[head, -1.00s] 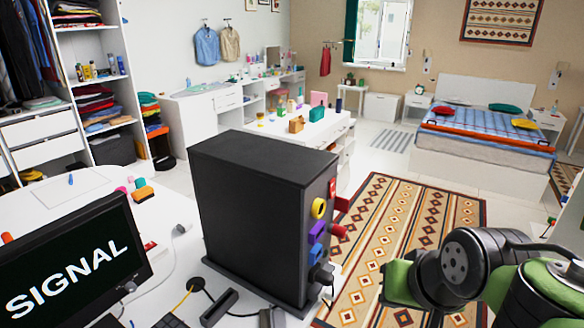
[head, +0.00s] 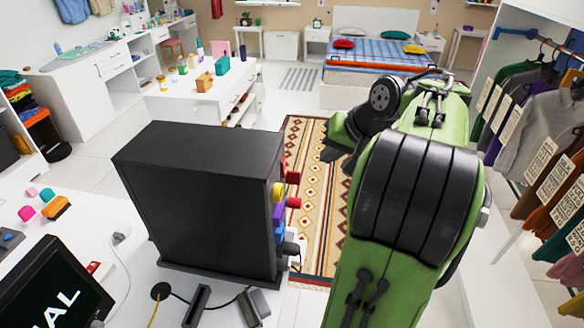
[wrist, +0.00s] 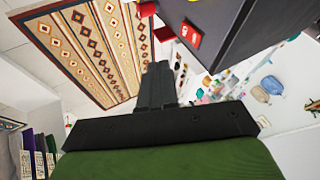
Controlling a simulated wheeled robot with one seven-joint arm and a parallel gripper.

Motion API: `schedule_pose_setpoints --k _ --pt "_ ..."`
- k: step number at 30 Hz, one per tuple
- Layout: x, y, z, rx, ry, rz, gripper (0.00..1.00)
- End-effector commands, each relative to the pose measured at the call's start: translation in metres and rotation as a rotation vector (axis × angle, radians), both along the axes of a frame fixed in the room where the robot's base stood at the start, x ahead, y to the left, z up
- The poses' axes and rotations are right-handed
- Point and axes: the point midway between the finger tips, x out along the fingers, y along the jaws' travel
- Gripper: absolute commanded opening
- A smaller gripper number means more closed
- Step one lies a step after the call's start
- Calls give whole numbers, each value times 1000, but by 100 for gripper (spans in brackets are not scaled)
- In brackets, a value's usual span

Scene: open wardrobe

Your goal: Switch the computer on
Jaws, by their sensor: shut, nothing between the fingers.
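The black computer tower (head: 195,195) stands upright on the white desk in the head view. Coloured parts stick out from its right-hand face: a yellow one (head: 278,192), a purple one (head: 279,214) and red ones (head: 293,203). The tower also shows at the top of the wrist view (wrist: 238,28), with a red switch-like piece (wrist: 190,36) on it. The monitor (head: 60,295) shows only "AL", cut off by the frame. My gripper (head: 331,152) is shut and empty, right of and apart from the tower; its closed fingers show in the wrist view (wrist: 157,72).
The white desk (head: 95,220) holds cables and small coloured items (head: 48,208). A patterned rug (head: 308,155) lies beyond the tower. Hanging clothes (head: 545,150) line the right side. A cluttered white table (head: 222,95) stands behind.

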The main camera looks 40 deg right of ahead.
Motion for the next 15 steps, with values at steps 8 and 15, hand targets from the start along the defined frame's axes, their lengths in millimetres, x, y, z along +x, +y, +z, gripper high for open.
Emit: schedule_pose_setpoints --k 8,15 --pt "34 1 -54 5 3 5 0" --pt "67 12 -78 0 0 7 0"
